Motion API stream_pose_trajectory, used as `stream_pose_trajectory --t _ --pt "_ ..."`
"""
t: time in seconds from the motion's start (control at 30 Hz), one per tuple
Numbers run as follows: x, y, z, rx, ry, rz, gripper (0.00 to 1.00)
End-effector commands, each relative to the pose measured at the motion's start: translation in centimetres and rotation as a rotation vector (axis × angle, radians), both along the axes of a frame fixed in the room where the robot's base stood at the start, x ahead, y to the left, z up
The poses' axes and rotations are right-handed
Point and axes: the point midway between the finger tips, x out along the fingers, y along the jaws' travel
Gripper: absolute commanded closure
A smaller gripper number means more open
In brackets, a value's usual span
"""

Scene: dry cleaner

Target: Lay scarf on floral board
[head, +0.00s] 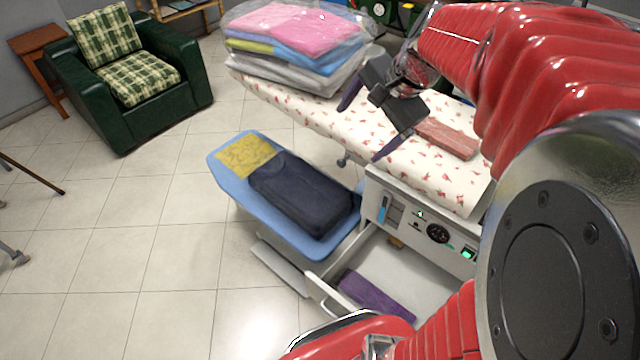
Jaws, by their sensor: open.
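The floral board (335,118) is white with small red flowers and runs across the upper middle. A folded salmon-pink cloth (447,138) lies on it towards its right end. Other folded cloths are a yellow patterned one (245,156) and a dark navy one (303,192) on a blue board (285,228), and a purple one (377,297) in an open drawer. I cannot tell which of these is the scarf. My gripper (370,122) is open, with nothing between its dark fingers. It appears above the floral board, left of the salmon-pink cloth.
A clear bag of folded laundry (297,40) fills the far left end of the floral board. The white drawer (330,300) stands open below a control panel (415,220). A green armchair (125,90) stands at upper left. The tiled floor at left is mostly clear.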

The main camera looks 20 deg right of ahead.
Motion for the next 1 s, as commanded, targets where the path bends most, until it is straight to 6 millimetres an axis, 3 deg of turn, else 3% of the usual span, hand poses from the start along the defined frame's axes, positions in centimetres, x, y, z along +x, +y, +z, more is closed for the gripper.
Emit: stream_pose_trajectory --t 0.1,0.4,0.7,1.0 --pt "-1.4 2.5 0.3 -0.075 -0.013 0.125 0.1" --pt "-5.2 7.3 0.5 -0.265 -0.045 0.431 0.1" --pt "-9.2 10.8 0.0 -0.453 -0.086 0.732 0.1" --pt "-12.8 13.1 -0.8 -0.642 -0.138 1.02 0.1"
